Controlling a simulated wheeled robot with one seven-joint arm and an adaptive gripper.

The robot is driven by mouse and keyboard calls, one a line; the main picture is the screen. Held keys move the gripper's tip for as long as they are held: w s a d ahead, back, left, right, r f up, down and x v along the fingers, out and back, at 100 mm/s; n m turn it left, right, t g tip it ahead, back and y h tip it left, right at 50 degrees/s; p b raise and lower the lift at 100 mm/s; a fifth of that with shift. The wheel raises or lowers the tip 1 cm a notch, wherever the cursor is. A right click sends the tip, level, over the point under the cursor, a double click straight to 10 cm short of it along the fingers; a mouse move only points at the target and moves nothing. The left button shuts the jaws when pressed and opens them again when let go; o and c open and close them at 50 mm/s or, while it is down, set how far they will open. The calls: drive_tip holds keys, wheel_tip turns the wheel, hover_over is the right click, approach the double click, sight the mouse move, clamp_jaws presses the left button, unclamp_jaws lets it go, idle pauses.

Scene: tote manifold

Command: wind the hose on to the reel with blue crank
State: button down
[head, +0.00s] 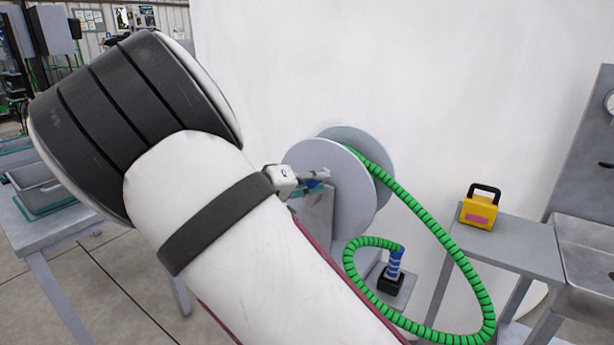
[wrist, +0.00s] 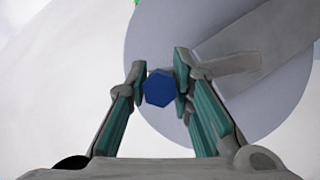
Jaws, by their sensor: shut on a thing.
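The reel (head: 330,178) is a pair of grey discs in front of the white wall. In the wrist view its near disc (wrist: 255,45) fills the right side, with a grey crank arm (wrist: 265,40) across it. The blue crank handle (wrist: 159,88) sits between the fingertips of my gripper (wrist: 160,88), which is shut on it. In the head view my gripper (head: 318,178) is at the reel's near face, partly hidden by my arm. The green ribbed hose (head: 437,233) runs from the reel in a long loop to a blue-banded fitting (head: 394,264) on a black base.
A yellow case (head: 481,208) with a black handle stands on a grey side table (head: 515,248) at the right, beside a metal sink (head: 590,262). A grey table with a tray (head: 45,190) is at the left. My arm covers much of the middle.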

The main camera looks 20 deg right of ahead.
drive_tip(key=shift+s+d+f+m+y, duration=0.3)
drive_tip(key=shift+s+m+y, duration=0.1)
drive_tip(key=shift+s+m, duration=0.1)
drive_tip(key=shift+s+d+f, duration=0.4)
drive_tip(key=shift+s, duration=0.05)
drive_tip(key=c, duration=1.4)
unclamp_jaws()
drive_tip(key=v, duration=1.2)
drive_tip(key=shift+f, duration=0.15)
